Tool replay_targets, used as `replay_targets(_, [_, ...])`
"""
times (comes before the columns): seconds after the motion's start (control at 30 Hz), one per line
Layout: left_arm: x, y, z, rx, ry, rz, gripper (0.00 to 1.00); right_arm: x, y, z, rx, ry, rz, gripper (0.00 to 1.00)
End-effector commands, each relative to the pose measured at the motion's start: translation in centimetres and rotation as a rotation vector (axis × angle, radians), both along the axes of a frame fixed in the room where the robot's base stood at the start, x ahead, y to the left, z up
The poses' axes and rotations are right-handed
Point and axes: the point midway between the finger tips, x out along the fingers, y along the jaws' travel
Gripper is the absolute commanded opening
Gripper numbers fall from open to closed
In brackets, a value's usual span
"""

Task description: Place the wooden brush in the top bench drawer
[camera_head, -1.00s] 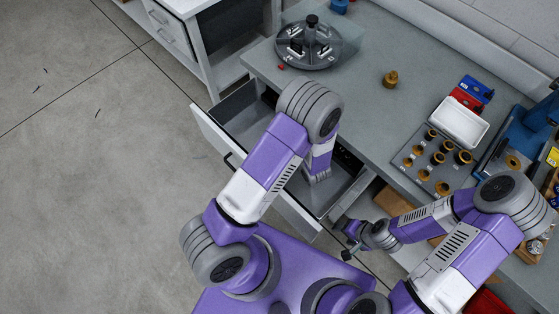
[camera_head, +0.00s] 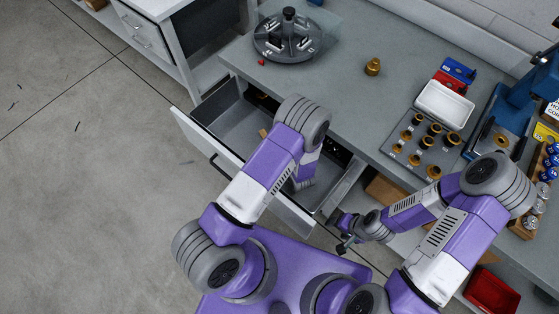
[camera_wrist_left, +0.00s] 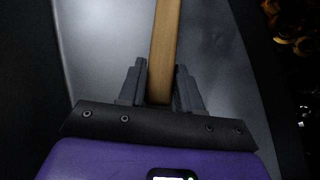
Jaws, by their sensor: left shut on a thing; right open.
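The top bench drawer (camera_head: 232,112) is pulled open below the bench's front edge, and its grey inside shows. My left gripper is hidden behind my left arm in the head view. In the left wrist view my left gripper (camera_wrist_left: 160,88) is shut on the wooden brush (camera_wrist_left: 164,45), whose long handle runs up out of view between the fingers. A small brown bit of the brush (camera_head: 263,133) shows beside my left arm, over the drawer. Whether the brush touches the drawer floor I cannot tell. My right gripper (camera_head: 343,246) is open and empty, low in front of the bench.
The bench (camera_head: 350,110) carries a round carousel (camera_head: 288,36), a brass piece (camera_head: 373,67), a white bin (camera_head: 445,103) and a plate with several dark and brass parts (camera_head: 420,145). A red bin (camera_head: 491,291) sits lower right.

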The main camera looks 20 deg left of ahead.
Motion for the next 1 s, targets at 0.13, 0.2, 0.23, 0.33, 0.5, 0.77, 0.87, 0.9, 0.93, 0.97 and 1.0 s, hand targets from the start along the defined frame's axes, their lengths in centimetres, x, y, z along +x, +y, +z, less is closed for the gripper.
replay_targets(0.13, [0.0, 0.0, -0.2, 0.0, 0.0, 0.0, 0.35, 0.0, 0.0, -0.3, 0.0, 0.0, 0.0, 0.64])
replay_targets(0.2, [0.0, 0.0, -0.1, 0.0, 0.0, 0.0, 0.46, 0.0, 0.0, -0.2, 0.0, 0.0, 0.0, 0.64])
replay_targets(0.23, [0.0, 0.0, -0.1, 0.0, 0.0, 0.0, 0.51, 0.0, 0.0, -0.2, 0.0, 0.0, 0.0, 0.64])
replay_targets(0.33, [0.0, 0.0, -0.1, 0.0, 0.0, 0.0, 0.59, 0.0, 0.0, -0.2, 0.0, 0.0, 0.0, 0.64])
replay_targets(0.5, [0.0, 0.0, -0.1, 0.0, 0.0, 0.0, 0.59, 0.0, 0.0, -0.2, 0.0, 0.0, 0.0, 0.64])
replay_targets(0.77, [-0.7, -0.9, 1.3, -0.001, -0.001, -0.003, 0.59, 0.0, 0.0, 0.5, 0.0, 0.0, 0.0, 0.64])
replay_targets(0.87, [-1.7, -2.0, 2.8, -0.002, 0.0, -0.004, 0.59, 0.0, 0.0, 1.0, 0.0, 0.0, 0.0, 0.64])
replay_targets(0.9, [-2.1, -2.5, 3.5, -0.001, -0.002, -0.004, 0.59, 0.0, 0.0, 1.1, 0.0, 0.0, 0.0, 0.64])
replay_targets(0.93, [-2.4, -2.9, 4.0, -0.001, -0.001, -0.004, 0.59, 0.0, 0.0, 1.3, 0.0, 0.0, 0.0, 0.64])
replay_targets(0.97, [-2.7, -3.2, 4.5, -0.001, -0.001, -0.004, 0.59, 0.0, 0.0, 1.4, 0.0, 0.0, 0.0, 0.64])
replay_targets(1.0, [-3.2, -3.7, 5.1, -0.001, -0.002, -0.004, 0.59, 0.0, 0.0, 1.6, 0.0, 0.0, 0.0, 0.64])
